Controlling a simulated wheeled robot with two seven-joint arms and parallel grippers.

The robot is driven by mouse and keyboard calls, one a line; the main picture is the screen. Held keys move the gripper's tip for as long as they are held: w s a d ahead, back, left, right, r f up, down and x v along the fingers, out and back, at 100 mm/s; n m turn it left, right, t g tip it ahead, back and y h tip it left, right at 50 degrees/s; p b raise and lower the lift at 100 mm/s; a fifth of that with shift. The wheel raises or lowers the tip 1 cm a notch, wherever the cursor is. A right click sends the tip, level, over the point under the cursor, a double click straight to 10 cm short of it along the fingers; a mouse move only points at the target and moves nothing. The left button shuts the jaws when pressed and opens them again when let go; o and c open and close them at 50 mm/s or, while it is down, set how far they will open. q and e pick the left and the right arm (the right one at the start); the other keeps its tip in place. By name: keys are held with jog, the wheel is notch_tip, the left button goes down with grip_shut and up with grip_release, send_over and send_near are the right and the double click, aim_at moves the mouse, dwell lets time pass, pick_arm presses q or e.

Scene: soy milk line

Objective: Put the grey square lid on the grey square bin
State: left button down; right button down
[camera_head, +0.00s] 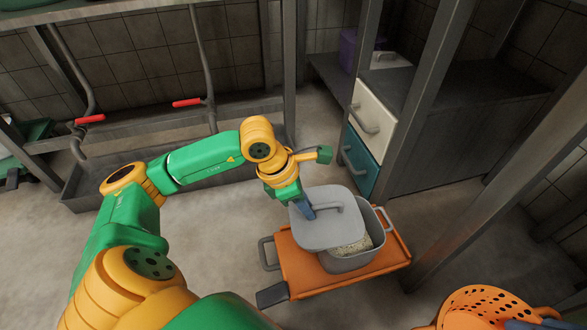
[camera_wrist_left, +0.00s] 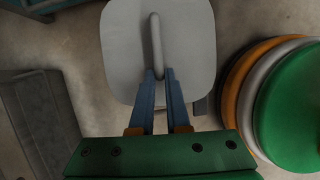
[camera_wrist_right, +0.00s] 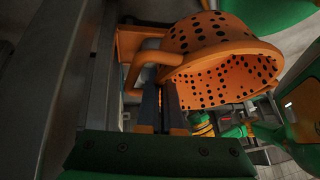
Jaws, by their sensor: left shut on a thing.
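The grey square lid (camera_head: 328,229) is in my left gripper (camera_head: 309,212), which is shut on its bar handle. In the left wrist view the lid (camera_wrist_left: 190,45) lies beyond the blue fingers (camera_wrist_left: 158,80). The grey square bin (camera_head: 352,262) stands on an orange cart, with pale contents showing inside. The lid is over the left part of the bin opening, shifted left and leaving the right side uncovered. Whether it touches the rim I cannot tell. My right gripper (camera_wrist_right: 161,88) is at an orange perforated basket (camera_wrist_right: 215,55); its fingers look close together near the basket handle, partly hidden.
The orange cart (camera_head: 292,262) has a grey handle at each side. A cabinet with a white drawer (camera_head: 372,108) and a teal drawer (camera_head: 359,165) stands behind. A metal post (camera_head: 500,170) rises at the right. The orange basket (camera_head: 490,305) is at the lower right.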

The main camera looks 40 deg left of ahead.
aim_at(333, 217)
pick_arm(q)
jog(key=w+d, duration=0.2)
jog(key=d, duration=0.1)
jog(key=w+d, duration=0.1)
jog(key=d, duration=0.1)
jog(key=shift+w+f+p, duration=0.1)
jog(key=shift+f+p, duration=0.15)
jog(key=shift+p, duration=0.05)
pick_arm(e)
jog(key=shift+r, duration=0.45)
pick_arm(q)
jog(key=shift+d+f+b, duration=0.15)
jog(key=shift+f+b, duration=0.35)
jog(key=shift+f, duration=0.1)
pick_arm(e)
jog(key=shift+f, duration=0.5)
pick_arm(q)
jog(key=shift+f+b, duration=0.4)
jog(key=shift+f, duration=0.05)
pick_arm(e)
jog(key=shift+f, duration=0.4)
pick_arm(q)
jog(key=shift+w+a, duration=0.15)
jog(key=shift+a, duration=0.05)
jog(key=shift+f+b, duration=0.45)
jog(key=shift+f, duration=0.05)
pick_arm(e)
jog(key=shift+f, duration=0.45)
